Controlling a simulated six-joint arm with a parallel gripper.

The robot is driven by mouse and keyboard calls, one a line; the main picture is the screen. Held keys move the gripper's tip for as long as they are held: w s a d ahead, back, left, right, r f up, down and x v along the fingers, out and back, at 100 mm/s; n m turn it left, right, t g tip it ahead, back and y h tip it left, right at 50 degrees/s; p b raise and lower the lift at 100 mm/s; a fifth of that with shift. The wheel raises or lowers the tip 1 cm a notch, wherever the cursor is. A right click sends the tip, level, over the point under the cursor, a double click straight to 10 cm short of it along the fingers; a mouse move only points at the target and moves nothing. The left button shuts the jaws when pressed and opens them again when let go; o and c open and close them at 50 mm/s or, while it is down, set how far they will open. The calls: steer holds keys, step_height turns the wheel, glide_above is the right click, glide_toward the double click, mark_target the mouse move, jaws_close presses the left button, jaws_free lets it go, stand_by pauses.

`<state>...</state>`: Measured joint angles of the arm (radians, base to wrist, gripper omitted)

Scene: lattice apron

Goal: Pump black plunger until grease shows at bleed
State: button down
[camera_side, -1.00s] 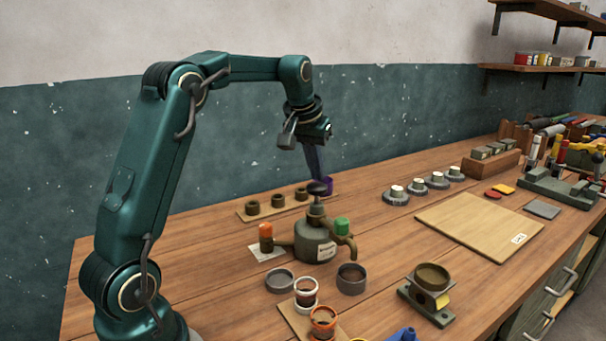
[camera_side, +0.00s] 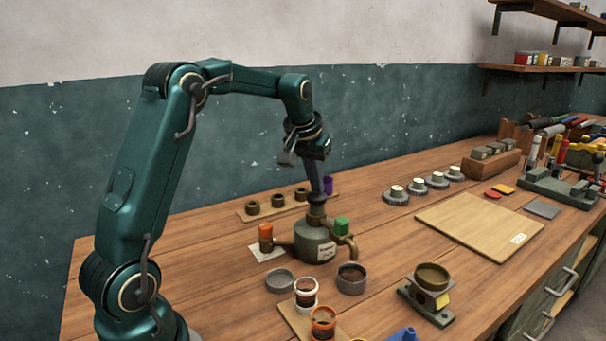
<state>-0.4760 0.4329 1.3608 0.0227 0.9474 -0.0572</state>
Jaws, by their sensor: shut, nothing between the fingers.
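The black plunger (camera_side: 317,199) stands on top of a squat grey-green pump (camera_side: 315,242) with a pale label and a brass spout (camera_side: 350,243) on its right. My gripper (camera_side: 318,190) is shut and points down, its fingertips at the plunger's knob and covering part of it. The plunger looks low, close to the pump's collar. I cannot make out grease at any bleed point from this view.
An orange-capped fitting (camera_side: 265,236) is left of the pump and a green cap (camera_side: 341,225) right of it. Grey dishes (camera_side: 351,279) and ringed cups (camera_side: 323,322) stand in front.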

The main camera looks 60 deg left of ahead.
steer(key=shift+r, duration=1.8)
steer(key=shift+f, duration=0.1)
steer(key=shift+f, duration=1.75)
steer(key=shift+r, duration=1.85)
steer(key=shift+f, duration=0.2)
